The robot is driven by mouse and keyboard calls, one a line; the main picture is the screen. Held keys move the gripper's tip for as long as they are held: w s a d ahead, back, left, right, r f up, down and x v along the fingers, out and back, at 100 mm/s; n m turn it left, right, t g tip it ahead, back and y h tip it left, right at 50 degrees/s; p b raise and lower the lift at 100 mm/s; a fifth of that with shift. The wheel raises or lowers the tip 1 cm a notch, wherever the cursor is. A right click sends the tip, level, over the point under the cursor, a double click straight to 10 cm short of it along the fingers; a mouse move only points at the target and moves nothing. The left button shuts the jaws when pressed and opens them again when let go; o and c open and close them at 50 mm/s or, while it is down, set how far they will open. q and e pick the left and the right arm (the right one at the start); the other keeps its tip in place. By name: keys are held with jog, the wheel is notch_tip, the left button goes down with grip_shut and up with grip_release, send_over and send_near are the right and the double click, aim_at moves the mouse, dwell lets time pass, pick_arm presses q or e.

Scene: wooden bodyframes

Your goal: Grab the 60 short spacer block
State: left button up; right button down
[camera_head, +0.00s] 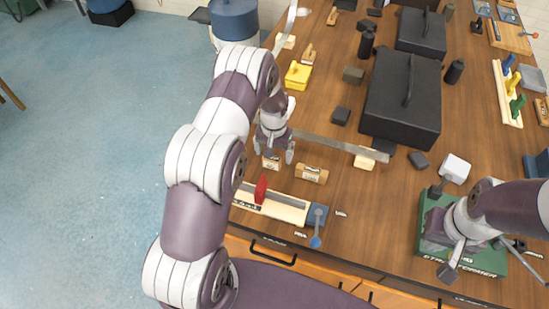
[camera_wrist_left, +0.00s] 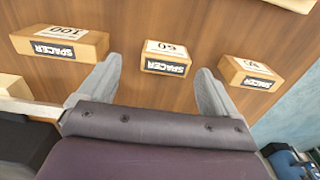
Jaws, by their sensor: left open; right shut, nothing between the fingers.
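The 60 spacer block (camera_wrist_left: 166,58) is a small wooden block with a white "60" label on top and a dark "SPACER" label on its side. In the left wrist view it lies just beyond and between the fingertips of my left gripper (camera_wrist_left: 159,70), which is open and empty. In the head view the block (camera_head: 270,162) shows partly, beneath my left gripper (camera_head: 279,154). My right gripper (camera_head: 455,261) is shut and empty, over the green box at the lower right.
The longer 100 spacer block (camera_wrist_left: 60,42) lies to one side, and another small spacer block (camera_wrist_left: 249,72) to the other, its number unclear. A metal ruler-like bar (camera_head: 330,144), a vise-like fixture (camera_head: 275,205), a black case (camera_head: 402,100) and the green box (camera_head: 485,258) stand nearby.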

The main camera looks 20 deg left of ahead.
aim_at(272, 162)
pick_arm(q)
jog(key=f, duration=0.2)
jog(key=f+p, duration=0.1)
jog(key=shift+s+a+f, duration=0.15)
jog(key=shift+a, duration=0.15)
jog(key=shift+a+f, duration=0.1)
jog(key=shift+a, duration=0.05)
jog(key=shift+d, duration=0.2)
jog(key=c, duration=0.9)
jog(key=shift+c, duration=0.7)
pick_arm(e)
jog(key=shift+s+a+r, duration=0.1)
jog(key=shift+r, duration=0.45)
jog(key=shift+s+a+r, duration=0.1)
jog(key=shift+r, duration=0.45)
pick_arm(q)
jog(key=shift+a, duration=0.1)
